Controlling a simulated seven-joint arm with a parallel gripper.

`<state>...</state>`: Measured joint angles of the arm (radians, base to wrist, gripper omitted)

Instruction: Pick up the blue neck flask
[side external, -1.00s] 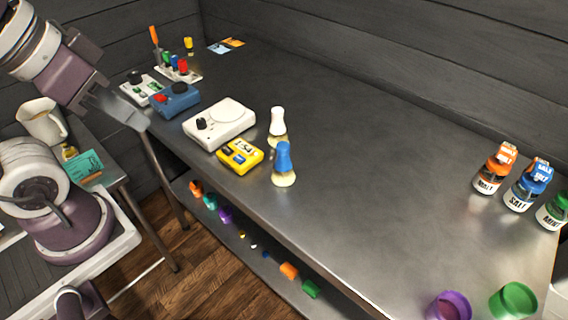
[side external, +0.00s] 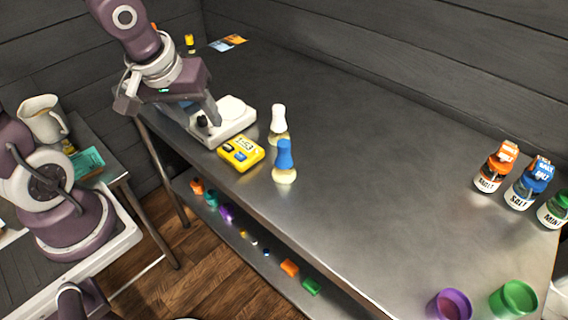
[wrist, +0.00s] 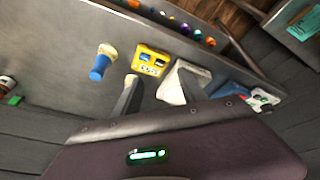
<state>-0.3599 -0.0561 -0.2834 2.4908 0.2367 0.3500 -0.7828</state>
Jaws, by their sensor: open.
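The blue neck flask (side external: 284,162) stands upright on the metal bench, with a blue neck over a pale round base. It also shows in the wrist view (wrist: 102,63), left of the yellow timer. A similar flask with a white neck (side external: 278,122) stands just behind it; in the wrist view my left finger seems to cover most of it. My gripper (side external: 190,113) is open and empty, above the bench near the white scale, left of the blue neck flask and apart from it. In the wrist view its two fingers (wrist: 161,92) stand apart.
The yellow timer (side external: 241,153) and the white scale (side external: 232,122) lie left of the flasks. Orange, blue and green-capped jars (side external: 523,186) stand at the far right. Purple (side external: 450,305) and green (side external: 514,299) cups sit at the front right. The bench's middle is clear.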

